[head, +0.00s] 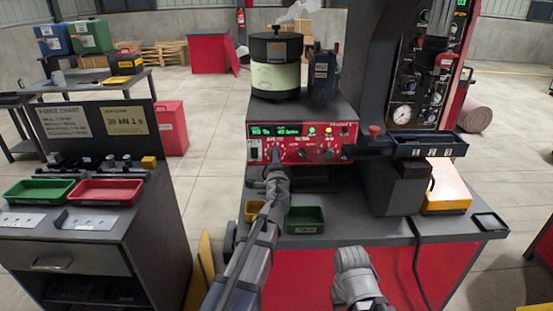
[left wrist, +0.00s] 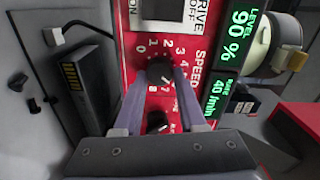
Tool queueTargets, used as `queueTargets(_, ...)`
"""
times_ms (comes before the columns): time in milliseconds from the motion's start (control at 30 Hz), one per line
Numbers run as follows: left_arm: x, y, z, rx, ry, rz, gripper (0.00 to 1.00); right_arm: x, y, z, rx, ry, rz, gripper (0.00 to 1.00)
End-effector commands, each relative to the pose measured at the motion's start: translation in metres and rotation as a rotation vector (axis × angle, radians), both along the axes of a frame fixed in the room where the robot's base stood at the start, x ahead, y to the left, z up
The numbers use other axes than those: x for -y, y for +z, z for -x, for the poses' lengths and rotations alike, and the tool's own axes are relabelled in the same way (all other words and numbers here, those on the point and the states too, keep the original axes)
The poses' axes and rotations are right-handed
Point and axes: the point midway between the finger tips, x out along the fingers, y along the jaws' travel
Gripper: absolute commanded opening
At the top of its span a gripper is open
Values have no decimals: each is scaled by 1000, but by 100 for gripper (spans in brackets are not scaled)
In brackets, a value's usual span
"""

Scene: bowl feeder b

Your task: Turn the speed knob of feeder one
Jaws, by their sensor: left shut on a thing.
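The feeder's red control panel (head: 315,148) stands on the grey bench below the bowl, with lit green displays. The speed knob (left wrist: 160,72) is a dark round knob on a numbered dial marked SPEED in the left wrist view. My left gripper (left wrist: 157,85) has its two fingers on either side of this knob and is shut on it. In the head view my left gripper (head: 275,165) reaches the panel's left part and covers the knob. A second dark knob (left wrist: 157,122) sits beside it. My right gripper (head: 352,262) is low in the head view; its fingertips are unclear.
A green bin (head: 305,226) and a yellow bin (head: 256,211) lie on the bench below the panel. A dark chute (head: 430,145) and an orange-and-white box (head: 447,190) stand to the right. A side table with a red tray (head: 105,197) is at left.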

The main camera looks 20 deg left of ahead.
Motion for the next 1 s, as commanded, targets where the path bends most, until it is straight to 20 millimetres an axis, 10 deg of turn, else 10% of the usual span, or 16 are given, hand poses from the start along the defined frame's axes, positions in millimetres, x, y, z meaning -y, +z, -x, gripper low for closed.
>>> queueTargets(833,1,-1,1,-39,-1,-136,0,0,-1,0,0,0,0,50)
queueTargets(867,1,-1,1,-39,-1,-136,43,0,-1,0,0,0,0,50)
queueTargets(1000,0,-1,0,-39,-1,-136,59,0,-1,0,0,0,0,50)
